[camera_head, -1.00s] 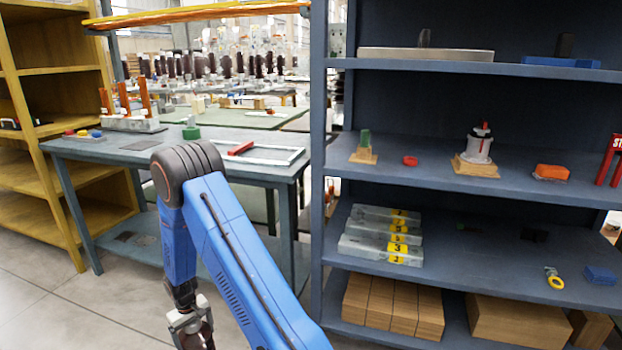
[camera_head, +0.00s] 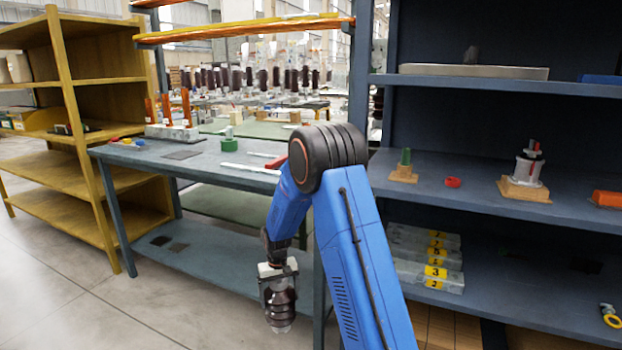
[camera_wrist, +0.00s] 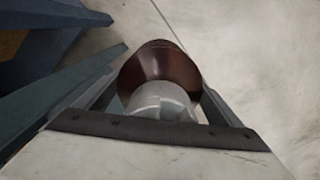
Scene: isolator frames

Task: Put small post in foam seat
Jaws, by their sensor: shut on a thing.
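My gripper (camera_head: 277,268) hangs low in front of the blue-grey workbench and is shut on the small post (camera_head: 280,301), a dark brown ribbed piece with a pale metal end. In the wrist view the post's brown disc (camera_wrist: 150,65) and pale grey cap (camera_wrist: 162,100) sit between my two fingers. The post is in the air, over the floor in the wrist view. I cannot surely pick out the foam seat; flat dark patches lie on the bench top (camera_head: 182,155) and on its lower shelf (camera_head: 161,240).
The workbench (camera_head: 225,178) carries a stand with orange posts (camera_head: 172,132), a green ring piece (camera_head: 229,145) and white bars. A yellow shelf (camera_head: 75,140) stands left, a dark blue shelf unit (camera_head: 460,205) with parts right. Floor (camera_head: 150,310) in front of the bench is clear.

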